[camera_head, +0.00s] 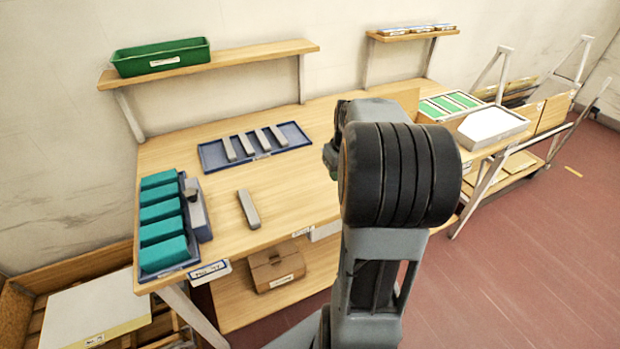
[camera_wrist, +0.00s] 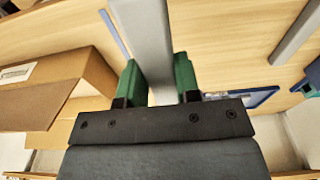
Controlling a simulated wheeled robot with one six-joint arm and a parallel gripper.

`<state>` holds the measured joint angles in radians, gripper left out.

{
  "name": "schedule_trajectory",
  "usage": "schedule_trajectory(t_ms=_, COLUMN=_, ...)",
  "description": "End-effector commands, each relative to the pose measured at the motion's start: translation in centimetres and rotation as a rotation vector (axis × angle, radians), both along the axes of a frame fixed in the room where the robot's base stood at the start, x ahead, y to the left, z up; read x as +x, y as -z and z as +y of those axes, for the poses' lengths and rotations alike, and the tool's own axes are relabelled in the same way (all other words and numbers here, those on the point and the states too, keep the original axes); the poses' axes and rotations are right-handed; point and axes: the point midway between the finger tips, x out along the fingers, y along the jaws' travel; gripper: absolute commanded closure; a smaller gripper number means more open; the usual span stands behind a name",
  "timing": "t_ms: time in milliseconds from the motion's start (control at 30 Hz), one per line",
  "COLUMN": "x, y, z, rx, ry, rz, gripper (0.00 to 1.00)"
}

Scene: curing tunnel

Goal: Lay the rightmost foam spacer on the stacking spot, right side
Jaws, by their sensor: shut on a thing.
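In the wrist view my gripper (camera_wrist: 157,82) has its green finger pads closed on a long grey bar (camera_wrist: 148,35), which looks like a foam spacer. In the head view my gripper is mostly hidden behind my dark wrist, over the right part of the table. Several similar grey bars (camera_head: 246,144) lie side by side in a blue tray (camera_head: 207,155) at the back of the table. One more grey bar (camera_head: 248,208) lies alone on the bare wood in front of that tray. I cannot make out a marked stacking spot.
A blue tray (camera_head: 204,222) with teal blocks (camera_head: 160,212) stands at the table's left edge. A green bin (camera_head: 160,58) sits on the shelf. Right of my arm are green strips (camera_head: 448,103) and a white-topped box (camera_head: 493,124). A cardboard box (camera_wrist: 70,82) is close left in the wrist view.

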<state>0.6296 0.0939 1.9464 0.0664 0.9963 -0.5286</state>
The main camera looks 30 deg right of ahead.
Motion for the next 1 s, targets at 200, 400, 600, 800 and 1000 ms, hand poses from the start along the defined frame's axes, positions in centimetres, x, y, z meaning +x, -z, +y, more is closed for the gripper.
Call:
schedule_trajectory(t_ms=200, x=5.1, y=3.0, z=-0.2, rx=0.003, ry=0.000, rz=0.006, gripper=0.91)
schedule_trajectory(t_ms=400, x=7.5, y=5.9, z=-0.3, rx=0.001, ry=0.001, rz=0.002, gripper=0.91)
schedule_trajectory(t_ms=600, x=8.5, y=7.0, z=-0.4, rx=0.000, ry=0.001, rz=0.000, gripper=0.91)
schedule_trajectory(t_ms=800, x=9.1, y=7.8, z=-0.4, rx=0.001, ry=0.001, rz=0.002, gripper=0.91)
schedule_trajectory(t_ms=1000, x=9.1, y=10.4, z=-0.4, rx=0.002, ry=0.002, rz=0.003, gripper=0.91)
